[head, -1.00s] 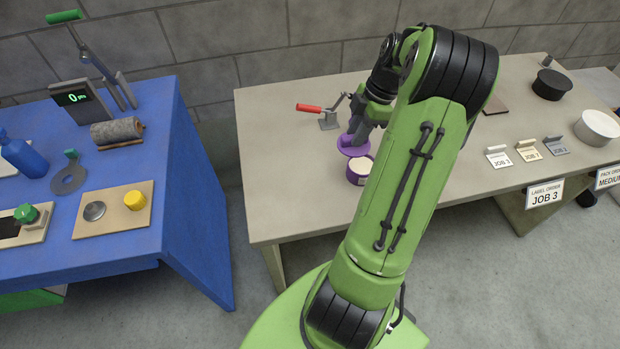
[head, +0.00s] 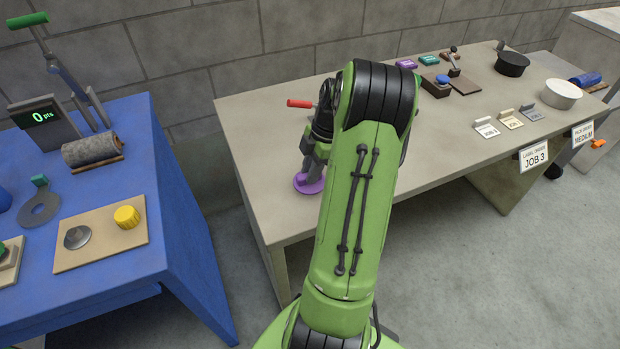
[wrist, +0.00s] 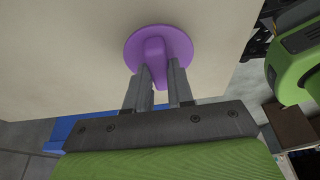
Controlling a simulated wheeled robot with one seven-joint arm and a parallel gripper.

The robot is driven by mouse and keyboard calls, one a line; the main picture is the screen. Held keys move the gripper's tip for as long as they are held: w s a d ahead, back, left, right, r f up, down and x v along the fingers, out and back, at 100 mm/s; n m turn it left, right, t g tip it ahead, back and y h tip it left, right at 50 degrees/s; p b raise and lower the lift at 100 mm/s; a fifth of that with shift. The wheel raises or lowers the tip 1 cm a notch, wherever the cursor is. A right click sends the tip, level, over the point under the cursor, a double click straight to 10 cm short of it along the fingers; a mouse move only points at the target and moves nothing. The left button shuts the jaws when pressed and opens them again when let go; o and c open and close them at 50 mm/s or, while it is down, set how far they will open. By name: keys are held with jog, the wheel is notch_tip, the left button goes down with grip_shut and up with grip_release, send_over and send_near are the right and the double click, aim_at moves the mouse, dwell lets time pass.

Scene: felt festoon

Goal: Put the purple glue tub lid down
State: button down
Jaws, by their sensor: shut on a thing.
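The purple glue tub lid (head: 301,188) is a flat round disc with an upright grip tab. It is at the left end of the beige table, flat side down, on or just above the top; I cannot tell whether it touches. My gripper (head: 309,174) is above it, pointing down. In the wrist view my gripper (wrist: 161,80) is shut on the tab of the lid (wrist: 133,46), one finger on each side. The glue tub itself is not visible now; my arm covers the table right of the lid.
Job cards (head: 509,119), a black round container (head: 512,64) and a white one (head: 562,94) are farther right. The table's front-left edge is close to the lid. A blue table (head: 180,220) stands left across a gap.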

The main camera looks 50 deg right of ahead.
jog(key=shift+d+f, duration=0.1)
jog(key=shift+f, duration=0.65)
jog(key=shift+r, duration=0.15)
jog(key=c, duration=1)
grip_release()
